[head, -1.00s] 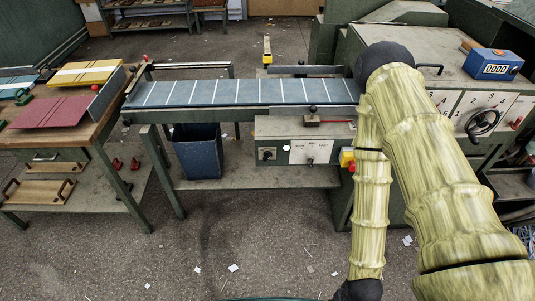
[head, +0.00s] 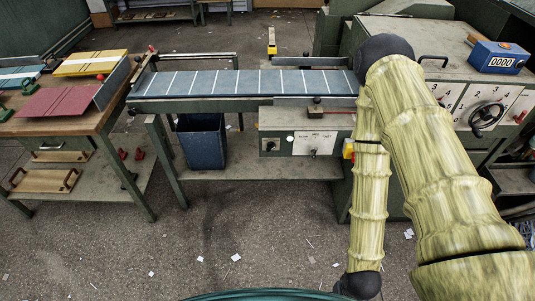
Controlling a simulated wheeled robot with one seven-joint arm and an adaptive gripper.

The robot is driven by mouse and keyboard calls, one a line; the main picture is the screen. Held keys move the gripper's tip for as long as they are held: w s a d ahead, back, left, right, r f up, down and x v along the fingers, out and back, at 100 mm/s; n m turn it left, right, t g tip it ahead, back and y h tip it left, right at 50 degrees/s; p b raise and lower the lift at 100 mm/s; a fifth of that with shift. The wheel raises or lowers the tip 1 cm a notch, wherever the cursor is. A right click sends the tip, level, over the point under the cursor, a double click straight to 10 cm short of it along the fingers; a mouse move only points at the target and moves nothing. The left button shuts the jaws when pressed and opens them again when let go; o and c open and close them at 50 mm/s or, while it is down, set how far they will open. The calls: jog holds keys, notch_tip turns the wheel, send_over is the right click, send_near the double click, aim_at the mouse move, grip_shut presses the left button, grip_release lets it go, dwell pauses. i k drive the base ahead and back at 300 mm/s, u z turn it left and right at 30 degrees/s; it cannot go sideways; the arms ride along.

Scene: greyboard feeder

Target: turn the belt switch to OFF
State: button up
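The grey control box (head: 340,145) hangs under the near side of the belt (head: 245,83). On its front is a white label plate (head: 302,143) with a row of small printed words, too small to read surely. A small dark switch lever (head: 314,153) sits at the plate's lower edge; its setting cannot be told. My arm rises at the right, bends and comes down beside the box's right end. My gripper is not in view.
A yellow box with a red button (head: 348,149) is at the control box's right end, close to my arm. A blue bin (head: 201,140) stands under the belt. A wooden bench (head: 110,112) is at left, a machine with a handwheel (head: 487,116) at right. The front floor is open.

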aim_at(271, 145)
jog(key=u, duration=0.5)
jog(key=k, duration=1.2)
jog(key=u, duration=0.15)
jog(key=i, duration=0.75)
jog(key=u, duration=0.35)
